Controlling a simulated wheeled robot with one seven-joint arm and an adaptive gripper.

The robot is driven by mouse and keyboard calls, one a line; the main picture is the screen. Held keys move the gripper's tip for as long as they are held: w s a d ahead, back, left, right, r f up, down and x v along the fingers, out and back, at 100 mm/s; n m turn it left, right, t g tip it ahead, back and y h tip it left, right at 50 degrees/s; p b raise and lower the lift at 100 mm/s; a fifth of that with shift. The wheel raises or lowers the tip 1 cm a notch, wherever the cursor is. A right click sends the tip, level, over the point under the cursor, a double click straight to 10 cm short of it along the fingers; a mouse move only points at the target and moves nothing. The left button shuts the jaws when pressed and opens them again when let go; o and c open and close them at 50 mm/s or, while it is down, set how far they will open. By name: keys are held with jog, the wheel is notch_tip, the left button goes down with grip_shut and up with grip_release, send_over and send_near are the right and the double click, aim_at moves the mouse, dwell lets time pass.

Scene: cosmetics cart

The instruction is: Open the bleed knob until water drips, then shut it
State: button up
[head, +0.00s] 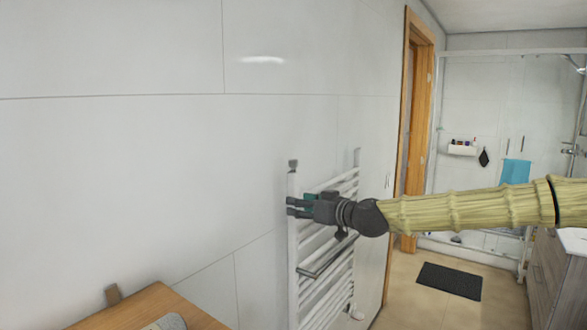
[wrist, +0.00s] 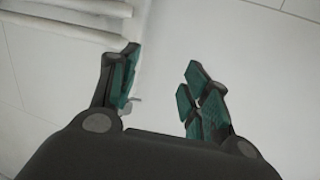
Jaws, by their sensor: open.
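A white ladder-style towel radiator (head: 292,255) stands against the wall in the head view; its white bars (wrist: 65,22) show at the upper left of the wrist view. A small dark grey piece (head: 293,165) sits at the top of its near post; I cannot tell whether it is the bleed knob. My gripper (head: 298,206) is in front of the upper part of the near post, below that piece. In the wrist view my gripper (wrist: 163,72) has its teal-padded fingers apart. A small grey piece (wrist: 133,100) shows beside the left finger, partly hidden. No water drops are visible.
A wooden surface (head: 150,305) with a grey rolled item (head: 170,322) is at the lower left. A wooden door frame (head: 416,110), a glass shower, a dark mat (head: 449,280) and a wood-front cabinet (head: 552,270) are to the right. The wall left of the radiator is bare.

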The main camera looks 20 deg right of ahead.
jog(key=t, duration=0.2)
send_near(297, 163)
jog(key=shift+p+x, duration=2.45)
jog(key=shift+x, duration=3.25)
jog(key=c, duration=1)
